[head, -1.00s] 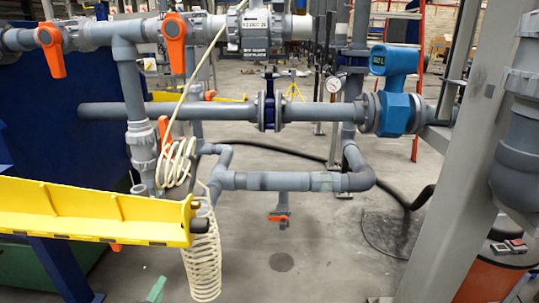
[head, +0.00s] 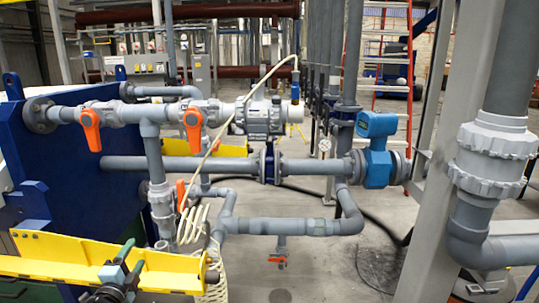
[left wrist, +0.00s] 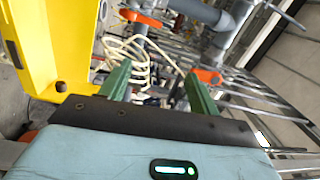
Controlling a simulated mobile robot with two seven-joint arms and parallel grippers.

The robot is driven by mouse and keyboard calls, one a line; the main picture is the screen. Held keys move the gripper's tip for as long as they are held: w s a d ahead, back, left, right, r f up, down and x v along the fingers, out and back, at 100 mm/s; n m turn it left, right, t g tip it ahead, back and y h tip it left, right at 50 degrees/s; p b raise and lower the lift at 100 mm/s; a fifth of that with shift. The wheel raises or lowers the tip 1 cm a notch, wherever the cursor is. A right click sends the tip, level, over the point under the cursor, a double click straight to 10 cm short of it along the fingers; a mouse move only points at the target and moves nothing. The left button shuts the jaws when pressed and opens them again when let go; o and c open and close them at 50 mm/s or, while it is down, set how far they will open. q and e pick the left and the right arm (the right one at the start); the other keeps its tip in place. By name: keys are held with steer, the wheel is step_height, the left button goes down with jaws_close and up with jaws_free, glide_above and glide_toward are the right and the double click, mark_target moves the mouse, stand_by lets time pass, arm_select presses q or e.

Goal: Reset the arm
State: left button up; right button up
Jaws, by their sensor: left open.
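My left gripper (head: 130,258) shows at the bottom left of the head view, in front of the yellow rail (head: 60,250). In the left wrist view the left gripper (left wrist: 160,85) has its two green fingers apart with nothing held between them. The yellow rail (left wrist: 55,45) stands close at the left of that view. A coiled cream hose (left wrist: 140,65) and an orange valve handle (left wrist: 207,76) lie beyond the fingers. My right gripper is not in view.
Grey pipes with orange valve handles (head: 89,130) run across the middle, with a blue flow meter (head: 376,150). A blue press plate (head: 75,175) stands at left. A grey post (head: 440,150) and thick pipe (head: 487,160) stand at right. Floor shows below the pipes.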

arm_select(q)
step_height(320, 180, down, 6)
steer(key=a+n+g+y, duration=0.2)
steer(key=n+g, duration=0.2)
steer(key=n, duration=1)
steer(key=s+d+f+g+h, duration=0.1)
steer(key=s+d+f, duration=0.4)
steer(key=s+f, duration=0.4)
steer(key=s+d+f+g+h, duration=0.2)
steer(key=s+d+f, duration=0.4)
steer(key=s, duration=0.5)
steer(key=s+d+f+g, duration=0.1)
steer(key=s+d+f, duration=0.1)
steer(key=s, duration=1.1)
steer(key=s+d+f+g+h, duration=0.1)
steer(key=s+d, duration=0.4)
steer(key=s, duration=0.8)
step_height(320, 180, down, 2)
steer(key=shift+d+f+n+g, duration=0.1)
steer(key=shift+d+n+g, duration=0.2)
steer(key=shift+n+g, duration=0.15)
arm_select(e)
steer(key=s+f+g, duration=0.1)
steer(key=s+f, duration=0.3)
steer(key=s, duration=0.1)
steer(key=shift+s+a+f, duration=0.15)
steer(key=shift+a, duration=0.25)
